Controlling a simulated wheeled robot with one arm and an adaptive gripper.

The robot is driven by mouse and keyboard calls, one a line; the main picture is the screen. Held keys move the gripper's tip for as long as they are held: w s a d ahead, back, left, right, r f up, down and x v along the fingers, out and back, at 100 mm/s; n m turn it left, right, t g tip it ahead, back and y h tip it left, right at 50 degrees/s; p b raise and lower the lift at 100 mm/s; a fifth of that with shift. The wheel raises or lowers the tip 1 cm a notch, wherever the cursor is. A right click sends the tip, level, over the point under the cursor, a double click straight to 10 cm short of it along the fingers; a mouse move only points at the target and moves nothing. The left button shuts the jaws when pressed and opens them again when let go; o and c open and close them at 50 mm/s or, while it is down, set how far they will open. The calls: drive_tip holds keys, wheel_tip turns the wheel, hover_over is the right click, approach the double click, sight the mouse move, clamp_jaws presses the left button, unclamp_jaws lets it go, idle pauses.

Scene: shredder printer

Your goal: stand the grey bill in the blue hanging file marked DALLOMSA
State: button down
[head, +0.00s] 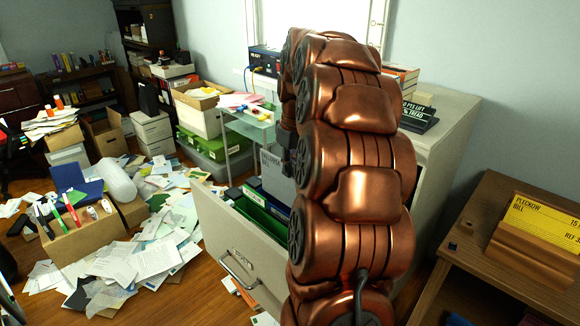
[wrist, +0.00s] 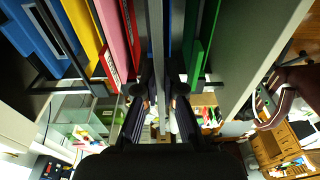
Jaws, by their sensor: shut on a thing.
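The grey bill (head: 276,178), with dark lettering on its face, stands upright over the open drawer in the head view. In the wrist view the bill (wrist: 157,50) shows edge-on as a thin grey strip. My gripper (wrist: 157,92) is shut on it, one dark finger on each side. Blue hanging file material (wrist: 176,30) shows close beside the bill, between it and a green file. I cannot tell whether the bill's lower edge is inside the blue file, and no DALLOMSA tab is readable on it. In the head view my copper arm hides most of the gripper and drawer.
The open cabinet drawer (head: 232,232) has green hanging files (head: 262,219). Pink (wrist: 113,38), yellow (wrist: 84,28) and another blue file (wrist: 40,40) hang left of the bill in the wrist view. A yellow PLECKOW bill (head: 540,222) stands on the right desk. Papers litter the floor.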

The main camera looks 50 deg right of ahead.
drive_tip(key=shift+s+f, duration=0.1)
drive_tip(key=shift+s, duration=0.05)
drive_tip(key=shift+f+b, duration=1.9)
drive_tip(key=shift+f, duration=1.6)
drive_tip(key=c, duration=1.2)
unclamp_jaws()
drive_tip(key=shift+s+r, duration=0.25)
drive_tip(key=shift+r, duration=1.75)
drive_tip(key=shift+s+r, duration=0.25)
drive_tip(key=shift+r, duration=1.7)
drive_tip(key=shift+s+r, duration=0.25)
drive_tip(key=shift+r, duration=1.75)
